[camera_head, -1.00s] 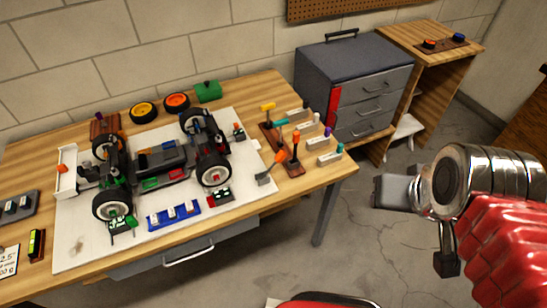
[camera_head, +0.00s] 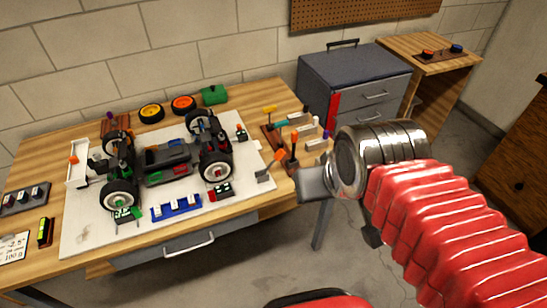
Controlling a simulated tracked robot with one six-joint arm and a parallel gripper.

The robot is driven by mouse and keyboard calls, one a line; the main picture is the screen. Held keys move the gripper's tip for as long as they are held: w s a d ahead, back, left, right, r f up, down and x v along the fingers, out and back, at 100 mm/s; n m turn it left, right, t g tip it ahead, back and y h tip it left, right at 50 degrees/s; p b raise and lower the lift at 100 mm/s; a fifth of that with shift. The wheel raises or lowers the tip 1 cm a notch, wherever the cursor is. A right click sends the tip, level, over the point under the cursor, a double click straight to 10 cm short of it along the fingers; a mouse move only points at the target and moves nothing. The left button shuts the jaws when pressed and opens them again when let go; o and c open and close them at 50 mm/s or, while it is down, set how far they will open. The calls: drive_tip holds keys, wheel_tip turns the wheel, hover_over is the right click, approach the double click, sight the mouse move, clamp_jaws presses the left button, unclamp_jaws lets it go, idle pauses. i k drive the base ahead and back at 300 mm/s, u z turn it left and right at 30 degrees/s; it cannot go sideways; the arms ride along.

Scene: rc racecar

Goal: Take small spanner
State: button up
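My gripper (camera_head: 312,186) is at the end of my red-sleeved arm, in front of the right end of the workbench. Its grey fingers show as one flat piece, so its opening cannot be told. A tool group stands at the bench's right end: a yellow-topped tool (camera_head: 270,110), a teal-handled tool (camera_head: 281,123), an orange-handled tool (camera_head: 294,139) and several pale grey blocks (camera_head: 299,118) with small coloured handles. I cannot tell which one is the small spanner.
A partly built RC car (camera_head: 165,165) sits on a white mat (camera_head: 85,240) on the wooden workbench (camera_head: 60,135). A blue tray (camera_head: 176,208) lies in front of it. A grey drawer cabinet (camera_head: 350,68) stands behind right.

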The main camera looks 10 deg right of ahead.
sight(295, 134)
drive_tip(key=u, duration=0.75)
drive_tip(key=i, duration=1)
drive_tip(key=u, duration=0.05)
